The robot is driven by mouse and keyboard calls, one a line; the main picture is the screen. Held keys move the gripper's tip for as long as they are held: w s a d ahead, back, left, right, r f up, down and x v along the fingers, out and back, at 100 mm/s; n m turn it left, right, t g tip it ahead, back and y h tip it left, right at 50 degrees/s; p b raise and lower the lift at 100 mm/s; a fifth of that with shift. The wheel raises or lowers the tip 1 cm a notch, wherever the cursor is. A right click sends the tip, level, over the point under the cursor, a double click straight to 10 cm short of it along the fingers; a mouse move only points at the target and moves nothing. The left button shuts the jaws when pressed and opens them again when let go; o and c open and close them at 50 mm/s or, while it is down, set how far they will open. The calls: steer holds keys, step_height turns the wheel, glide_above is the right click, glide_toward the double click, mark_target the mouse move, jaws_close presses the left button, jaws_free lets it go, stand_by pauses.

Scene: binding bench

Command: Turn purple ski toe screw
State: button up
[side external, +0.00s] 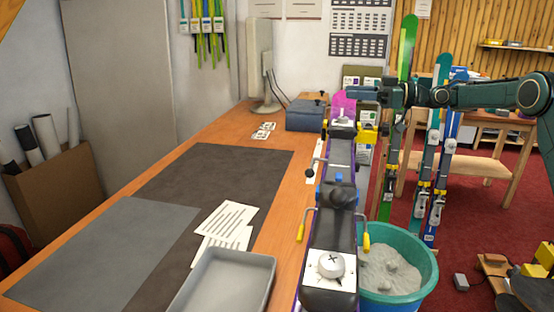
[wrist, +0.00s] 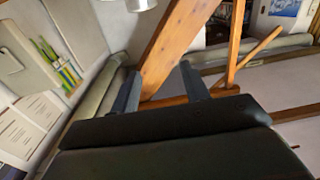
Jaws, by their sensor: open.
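The purple ski (side external: 343,104) lies lengthwise along the right edge of the bench, its magenta tip at the far end. At its near end a white round screw head with a dark cross (side external: 331,264) sits on a white marked plate. A smaller white plate with a knob (side external: 342,123) is at the far end; I cannot tell from the picture which is the toe screw. My gripper (side external: 352,92) is above the far end near the tip, pointing left, apart from both plates. Its two dark fingers (wrist: 160,92) are apart and empty in the wrist view, which shows no screw.
Yellow-handled clamps (side external: 301,232) flank the ski. A green tub of grey material (side external: 432,262) stands at the right. A grey tray (side external: 262,285), papers (side external: 230,220) and dark mats (side external: 215,175) cover the bench left of it. Upright skis (side external: 400,75) stand beyond my arm.

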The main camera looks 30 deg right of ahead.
steer(key=shift+r, duration=0.2)
stand_by(0.3)
steer(key=m+t+h, duration=0.5)
steer(key=h, duration=0.2)
glide_toward(348, 124)
steer(key=s+d+r, duration=0.2)
steer(key=s, duration=0.1)
steer(key=shift+s+a+f, duration=0.15)
steer(key=x, duration=1.3)
steer(key=shift+w+a+f, duration=0.15)
steer(key=shift+w+a, duration=0.15)
steer(key=shift+w, duration=0.05)
